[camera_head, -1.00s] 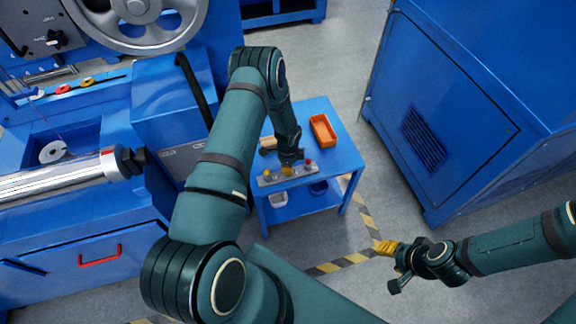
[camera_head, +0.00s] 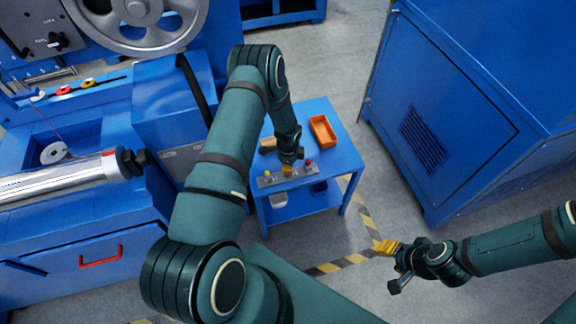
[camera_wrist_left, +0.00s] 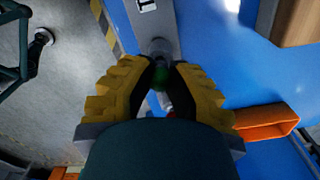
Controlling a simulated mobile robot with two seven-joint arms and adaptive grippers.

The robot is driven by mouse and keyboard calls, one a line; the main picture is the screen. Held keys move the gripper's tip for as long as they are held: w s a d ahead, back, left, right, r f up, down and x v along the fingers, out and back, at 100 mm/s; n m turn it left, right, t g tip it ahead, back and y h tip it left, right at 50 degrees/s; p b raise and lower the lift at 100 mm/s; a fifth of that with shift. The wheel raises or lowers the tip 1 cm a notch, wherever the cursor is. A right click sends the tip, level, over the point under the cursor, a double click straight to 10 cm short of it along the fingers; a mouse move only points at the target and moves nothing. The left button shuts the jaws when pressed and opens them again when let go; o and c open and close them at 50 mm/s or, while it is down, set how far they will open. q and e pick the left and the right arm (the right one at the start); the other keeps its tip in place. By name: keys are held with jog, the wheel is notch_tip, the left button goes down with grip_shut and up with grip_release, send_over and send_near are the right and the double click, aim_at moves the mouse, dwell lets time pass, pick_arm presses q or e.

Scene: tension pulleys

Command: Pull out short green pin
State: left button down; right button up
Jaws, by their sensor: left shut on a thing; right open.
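The short green pin (camera_wrist_left: 160,75) shows in the left wrist view between the yellow fingers of my left gripper (camera_wrist_left: 163,70). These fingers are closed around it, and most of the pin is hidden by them. The pin is at a grey metal holder (camera_head: 267,181), which lies on the small blue table; I cannot tell whether it is still seated. My right gripper (camera_head: 385,248) is open and empty above the floor.
An orange bin (camera_head: 323,131) and a wooden block (camera_head: 268,142) are on the blue table (camera_head: 345,150). A blue machine with a large wheel (camera_head: 138,20) stands at left, and a blue cabinet (camera_head: 470,90) at right. Floor lies between table and cabinet.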

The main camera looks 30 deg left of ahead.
pick_arm(q)
jog(key=shift+r+p, duration=0.6)
jog(key=shift+r, duration=0.7)
dwell(0.5)
jog(key=shift+r, duration=0.5)
jog(key=shift+r, duration=0.1)
jog(key=shift+r+p, duration=1.25)
jog(key=shift+r, duration=0.65)
